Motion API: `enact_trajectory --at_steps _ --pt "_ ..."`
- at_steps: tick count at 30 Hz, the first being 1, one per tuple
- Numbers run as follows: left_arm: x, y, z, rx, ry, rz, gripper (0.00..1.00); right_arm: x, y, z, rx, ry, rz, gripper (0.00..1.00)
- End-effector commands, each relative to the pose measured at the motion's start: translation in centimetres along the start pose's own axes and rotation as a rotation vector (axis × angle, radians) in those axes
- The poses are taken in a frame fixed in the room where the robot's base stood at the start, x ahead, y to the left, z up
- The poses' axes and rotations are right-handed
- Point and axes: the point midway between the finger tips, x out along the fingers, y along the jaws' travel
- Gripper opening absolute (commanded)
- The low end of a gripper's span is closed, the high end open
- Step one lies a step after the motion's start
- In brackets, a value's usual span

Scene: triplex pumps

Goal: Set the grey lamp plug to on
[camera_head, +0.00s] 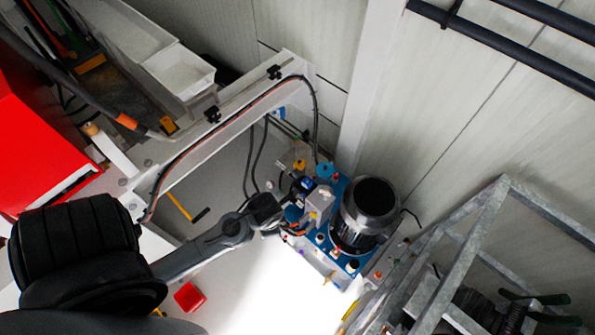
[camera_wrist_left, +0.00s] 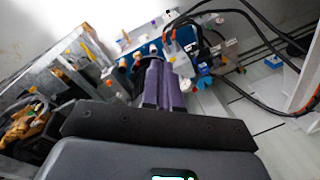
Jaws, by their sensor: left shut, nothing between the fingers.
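A small blue-based pump unit (camera_head: 335,205) stands by the wall in the head view. A grey box-shaped part (camera_head: 318,200) sits on it among coloured caps and connectors. I cannot tell surely which part is the grey lamp plug, or its setting. My left gripper (camera_head: 268,212) is shut and empty, just left of the unit's connectors. In the left wrist view, the connectors (camera_wrist_left: 195,60) are beyond the dark gripper body. My right gripper is not in view.
A finned cylindrical motor (camera_head: 366,215) stands on the unit's right. A galvanized frame (camera_head: 450,225) is at the right. A white beam (camera_head: 235,120) carrying cables, pale bins (camera_head: 180,70) and a red cabinet (camera_head: 35,150) are to the left. Dark cables (camera_wrist_left: 265,45) hang near the connectors.

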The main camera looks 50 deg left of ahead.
Motion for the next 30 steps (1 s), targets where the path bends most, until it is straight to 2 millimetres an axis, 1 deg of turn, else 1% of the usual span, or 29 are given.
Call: enact_trajectory --at_steps 1,5,6,8,11,12,14,15,17,18,20,21,23,24,26,30 --pt "2.5 -1.3 0.4 0.006 -0.035 -0.007 0.0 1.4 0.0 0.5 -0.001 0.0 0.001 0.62" --pt "7.0 -4.8 1.7 0.018 -0.118 -0.014 0.0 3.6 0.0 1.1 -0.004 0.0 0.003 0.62" --pt "8.4 -6.0 2.1 0.018 -0.142 -0.014 0.0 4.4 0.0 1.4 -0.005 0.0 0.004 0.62" --pt "10.6 -7.9 2.7 0.012 -0.178 -0.012 0.0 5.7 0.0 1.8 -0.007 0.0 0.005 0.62" --pt "14.8 -11.7 3.7 -0.015 -0.232 0.0 0.0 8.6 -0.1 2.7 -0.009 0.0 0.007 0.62" --pt "16.5 -13.4 4.2 -0.032 -0.252 0.009 0.0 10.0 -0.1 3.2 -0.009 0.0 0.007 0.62" --pt "19.1 -15.9 4.7 -0.063 -0.273 0.028 0.0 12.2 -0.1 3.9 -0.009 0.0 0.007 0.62" --pt "20.7 -17.5 5.0 -0.087 -0.28 0.042 0.0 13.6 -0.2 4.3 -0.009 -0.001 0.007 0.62" --pt "22.7 -19.7 5.4 -0.124 -0.283 0.067 0.0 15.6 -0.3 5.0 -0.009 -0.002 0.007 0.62" --pt "24.0 -21.0 5.6 -0.15 -0.279 0.085 0.0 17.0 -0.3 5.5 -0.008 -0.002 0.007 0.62" --pt "25.8 -22.9 5.7 -0.189 -0.267 0.111 0.0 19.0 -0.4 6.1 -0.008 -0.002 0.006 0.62" --pt "27.0 -23.9 5.7 -0.214 -0.254 0.131 0.0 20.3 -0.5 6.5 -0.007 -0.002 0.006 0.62" --pt "28.6 -25.4 5.5 -0.25 -0.23 0.161 0.0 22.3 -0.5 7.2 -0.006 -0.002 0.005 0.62" --pt "29.6 -26.3 5.4 -0.275 -0.21 0.181 0.0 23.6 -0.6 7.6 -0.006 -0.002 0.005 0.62" --pt "31.1 -27.6 5.0 -0.309 -0.174 0.211 0.0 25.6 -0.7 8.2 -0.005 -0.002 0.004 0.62" --pt "34.2 -30.0 3.5 -0.381 -0.073 0.281 0.0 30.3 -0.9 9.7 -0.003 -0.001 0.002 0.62"
